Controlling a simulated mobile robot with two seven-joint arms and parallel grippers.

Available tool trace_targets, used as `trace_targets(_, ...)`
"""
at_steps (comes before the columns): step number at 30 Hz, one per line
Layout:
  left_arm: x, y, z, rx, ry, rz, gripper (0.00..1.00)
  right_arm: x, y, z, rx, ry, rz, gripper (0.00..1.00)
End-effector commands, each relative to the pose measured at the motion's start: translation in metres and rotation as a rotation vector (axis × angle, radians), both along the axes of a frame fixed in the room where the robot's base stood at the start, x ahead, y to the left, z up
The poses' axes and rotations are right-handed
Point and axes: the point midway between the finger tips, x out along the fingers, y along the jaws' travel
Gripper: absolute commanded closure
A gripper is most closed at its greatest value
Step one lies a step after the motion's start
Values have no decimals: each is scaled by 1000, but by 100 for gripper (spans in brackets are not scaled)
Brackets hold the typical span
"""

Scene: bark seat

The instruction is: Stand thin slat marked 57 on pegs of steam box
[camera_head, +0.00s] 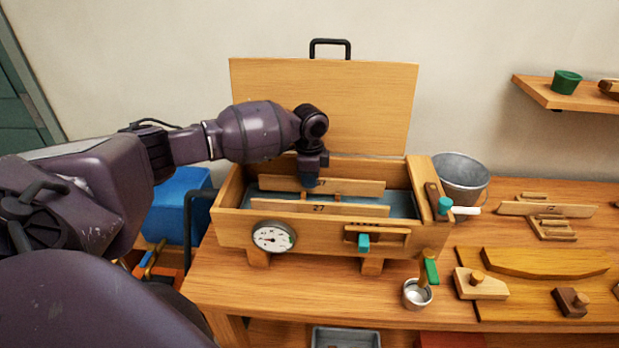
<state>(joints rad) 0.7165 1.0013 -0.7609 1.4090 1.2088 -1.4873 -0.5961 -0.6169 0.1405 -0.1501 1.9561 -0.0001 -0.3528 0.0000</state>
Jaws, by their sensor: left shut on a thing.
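The steam box (230,228) is wooden and open, with its lid (375,95) raised at the back. My left gripper (310,184) reaches down into it and is shut on the rear thin slat (355,187). This slat lies lengthwise across the box on its long edge; its mark is partly covered by the gripper, with a 7 showing. A front slat (360,208) marked 27 stands parallel to it, nearer the viewer. Small bits of peg show between the two slats. Whether the rear slat rests on its pegs cannot be told. My right gripper is not in view.
A round dial (272,237) and a green-knobbed slide (363,242) are on the box front. A metal bucket (462,178) stands right of the box. A slat rack (552,228), a small cup (417,294) and wooden forms (545,263) occupy the bench's right side.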

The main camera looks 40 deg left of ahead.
Motion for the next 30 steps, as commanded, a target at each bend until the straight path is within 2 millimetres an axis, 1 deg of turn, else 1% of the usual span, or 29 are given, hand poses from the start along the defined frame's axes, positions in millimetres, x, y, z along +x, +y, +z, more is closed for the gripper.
trace_targets(5, 0, 0, -3, 0, 0, 0, 100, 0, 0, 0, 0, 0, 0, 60)
trace_targets(6, 0, 0, -3, 0, 0, 0, 85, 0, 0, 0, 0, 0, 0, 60)
trace_targets(11, 0, 0, -3, 0, 0, 0, 61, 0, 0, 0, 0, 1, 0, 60)
trace_targets(25, 0, 0, -2, 0, 0, 0, 60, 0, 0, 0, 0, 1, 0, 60)
trace_targets(30, 1, 0, 7, 0, -1, 1, 60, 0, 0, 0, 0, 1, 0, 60)
